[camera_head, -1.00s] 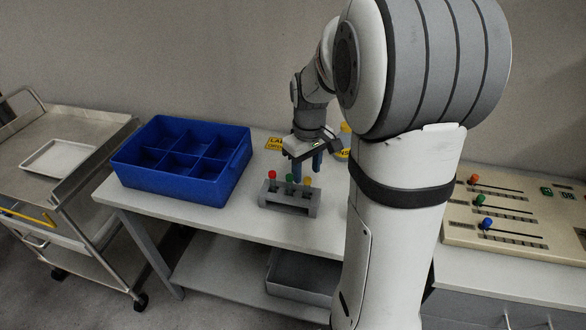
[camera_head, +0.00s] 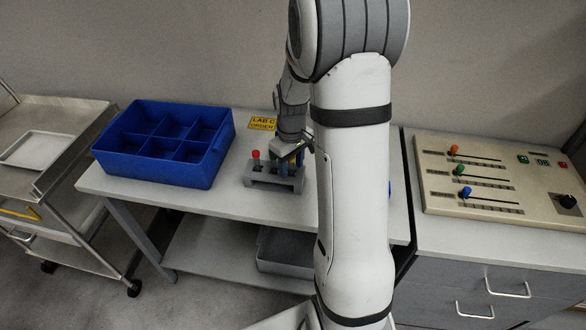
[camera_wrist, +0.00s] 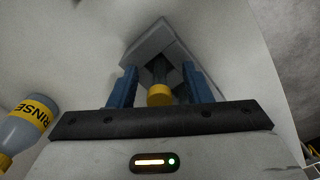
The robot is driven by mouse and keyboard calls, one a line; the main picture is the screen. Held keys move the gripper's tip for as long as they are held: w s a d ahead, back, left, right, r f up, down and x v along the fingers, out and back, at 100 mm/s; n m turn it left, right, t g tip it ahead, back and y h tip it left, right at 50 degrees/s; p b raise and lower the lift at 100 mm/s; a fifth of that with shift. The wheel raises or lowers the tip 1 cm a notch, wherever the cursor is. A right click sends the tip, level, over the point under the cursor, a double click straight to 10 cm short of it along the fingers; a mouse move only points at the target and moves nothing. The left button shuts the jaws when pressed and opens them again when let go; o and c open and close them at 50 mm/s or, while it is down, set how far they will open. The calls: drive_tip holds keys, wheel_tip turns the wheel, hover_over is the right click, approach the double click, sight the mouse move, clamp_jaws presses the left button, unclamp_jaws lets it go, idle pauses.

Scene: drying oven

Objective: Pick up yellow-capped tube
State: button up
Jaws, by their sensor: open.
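The yellow-capped tube (camera_wrist: 159,95) shows in the wrist view, its cap between the two blue fingers of my gripper (camera_wrist: 161,90). The fingers stand apart on either side of the cap, with a gap to each. The dark tube body runs from the cap toward the grey rack (camera_wrist: 150,42). In the head view my gripper (camera_head: 291,166) is down at the right part of the grey rack (camera_head: 262,179), and the yellow cap is mostly hidden there. A red-capped tube (camera_head: 256,156) stands at the rack's left. The green cap is not clearly visible.
A blue divided bin (camera_head: 165,145) stands left of the rack. A yellow label (camera_head: 262,124) lies behind it. A rinse bottle (camera_wrist: 22,128) is at the wrist view's left. A control panel (camera_head: 500,180) is at the right. The bench front is clear.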

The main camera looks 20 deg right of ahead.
drive_tip(key=shift+c, duration=0.6)
clamp_jaws()
drive_tip(key=shift+r, duration=0.1)
